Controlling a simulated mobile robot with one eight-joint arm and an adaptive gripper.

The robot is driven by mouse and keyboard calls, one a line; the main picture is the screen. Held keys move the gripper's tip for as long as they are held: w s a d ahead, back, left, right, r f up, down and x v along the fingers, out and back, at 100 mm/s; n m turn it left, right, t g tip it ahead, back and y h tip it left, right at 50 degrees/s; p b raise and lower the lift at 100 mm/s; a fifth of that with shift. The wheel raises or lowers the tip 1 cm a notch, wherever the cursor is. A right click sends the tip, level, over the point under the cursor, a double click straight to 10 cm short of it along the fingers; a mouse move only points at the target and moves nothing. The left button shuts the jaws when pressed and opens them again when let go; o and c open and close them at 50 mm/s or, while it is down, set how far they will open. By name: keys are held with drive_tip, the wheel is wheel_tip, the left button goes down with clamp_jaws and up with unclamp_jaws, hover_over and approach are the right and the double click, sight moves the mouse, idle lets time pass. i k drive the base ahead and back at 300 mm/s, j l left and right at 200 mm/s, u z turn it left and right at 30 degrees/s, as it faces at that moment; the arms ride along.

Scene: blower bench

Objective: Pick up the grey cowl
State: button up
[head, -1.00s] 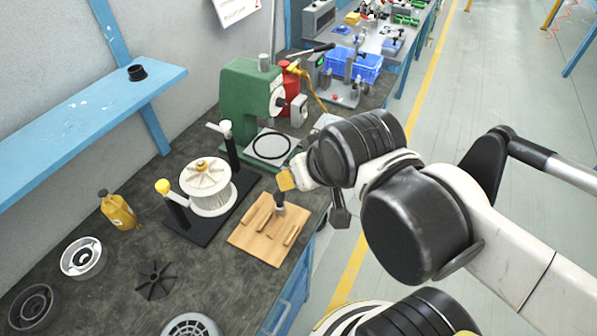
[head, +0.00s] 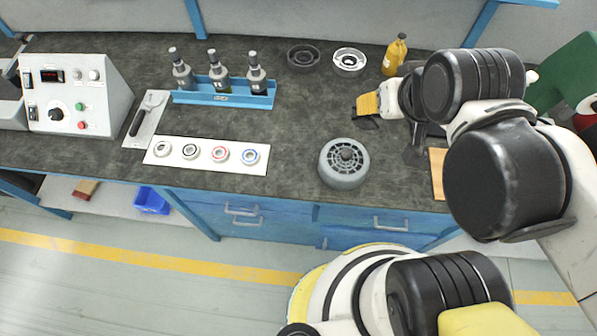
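The grey cowl (head: 344,168) is a round, vented, cup-like piece with a ribbed top. It stands on the dark bench top near the front edge, right of the middle in the head view. My gripper (head: 368,105) is above the bench, to the upper right of the cowl in the picture and apart from it. Its yellow-orange end shows, but my arm links cover much of the rest. I cannot see whether the fingers are apart, and no held object is visible.
A black fan wheel (head: 366,123) lies partly behind my gripper. Bench around the cowl's left is clear.

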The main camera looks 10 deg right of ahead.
sight(334, 180)
drive_tip(key=k+j+z, duration=0.15)
drive_tip(key=k, duration=0.25)
drive_tip(key=k+j+z, duration=0.1)
drive_tip(key=k+j, duration=0.25)
drive_tip(key=k+j+z, duration=0.15)
drive_tip(key=k, duration=0.35)
